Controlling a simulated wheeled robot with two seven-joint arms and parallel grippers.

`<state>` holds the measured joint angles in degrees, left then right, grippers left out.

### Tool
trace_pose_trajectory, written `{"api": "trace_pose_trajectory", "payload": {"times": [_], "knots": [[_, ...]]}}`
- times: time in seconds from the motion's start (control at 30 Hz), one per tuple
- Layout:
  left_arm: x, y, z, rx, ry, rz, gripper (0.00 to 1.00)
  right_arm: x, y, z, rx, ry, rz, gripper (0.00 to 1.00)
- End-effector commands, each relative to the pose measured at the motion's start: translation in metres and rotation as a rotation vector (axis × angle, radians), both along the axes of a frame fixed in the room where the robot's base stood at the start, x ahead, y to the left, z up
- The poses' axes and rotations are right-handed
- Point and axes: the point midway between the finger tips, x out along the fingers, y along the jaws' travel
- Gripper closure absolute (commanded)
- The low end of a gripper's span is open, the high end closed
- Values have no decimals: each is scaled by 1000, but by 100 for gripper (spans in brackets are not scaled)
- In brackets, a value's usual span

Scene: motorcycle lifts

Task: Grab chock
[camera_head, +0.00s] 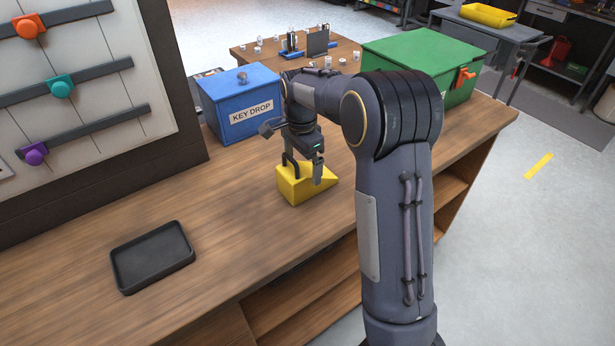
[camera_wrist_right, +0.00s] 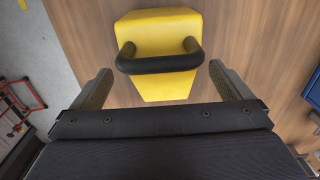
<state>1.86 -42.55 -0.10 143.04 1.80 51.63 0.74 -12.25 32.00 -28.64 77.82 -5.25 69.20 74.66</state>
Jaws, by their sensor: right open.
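The yellow chock (camera_head: 305,187) is a wedge with a black handle. It sits on the wooden bench, in front of the blue key drop box. My right gripper (camera_head: 304,172) is over the chock, pointing down, with its fingers apart. In the right wrist view the chock (camera_wrist_right: 160,30) lies ahead, and its black handle (camera_wrist_right: 160,64) runs across between the two open fingers of my right gripper (camera_wrist_right: 160,82). The fingers appear clear of the handle's ends on both sides. My left gripper is not in view.
The blue box labelled KEY DROP (camera_head: 240,100) stands behind the chock. A green box (camera_head: 425,60) is at the bench's far right. A black tray (camera_head: 151,257) lies at the front left. The wooden bench (camera_head: 235,215) is bare between tray and chock. A slanted board (camera_head: 80,80) with coloured knobs stands at left.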

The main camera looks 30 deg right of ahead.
Motion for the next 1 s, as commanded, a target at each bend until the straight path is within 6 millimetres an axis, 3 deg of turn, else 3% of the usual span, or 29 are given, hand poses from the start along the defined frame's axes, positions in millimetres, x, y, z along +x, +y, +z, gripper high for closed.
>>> {"api": "trace_pose_trajectory", "payload": {"times": [0.43, 0.73, 1.0], "knots": [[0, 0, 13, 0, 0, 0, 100, 2, -5, -58, 1, 3, 2, 2], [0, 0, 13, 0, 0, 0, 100, 3, -5, -64, 1, 0, 1, 2], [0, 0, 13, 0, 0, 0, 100, 3, -5, -64, 1, 0, 1, 36]]}}
